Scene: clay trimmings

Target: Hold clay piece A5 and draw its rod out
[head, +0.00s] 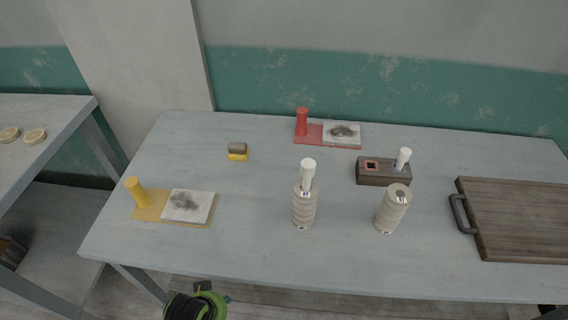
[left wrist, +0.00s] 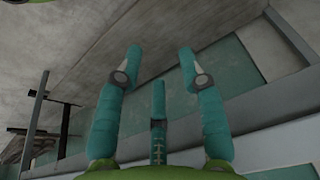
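Two ribbed beige clay pieces stand on the grey table (head: 262,268). The left clay piece (head: 303,212) stands upright with a white rod (head: 308,172) sticking up from its top. The right clay piece (head: 391,213) leans slightly in the picture and shows a dark spot on top, with no tall rod. Their small labels are too small to read, so I cannot tell which is A5. My left gripper (left wrist: 160,57) is open and empty in the left wrist view, its teal fingers spread, away from the clay. My right gripper is not in view.
A dark block (head: 383,178) holds a white peg (head: 403,159) beside a red-rimmed square hole. A red stand (head: 303,131), a yellow stand (head: 138,193), a small yellow-brown block (head: 237,151) and a handled wooden tray (head: 520,218) surround them. The table's front centre is clear.

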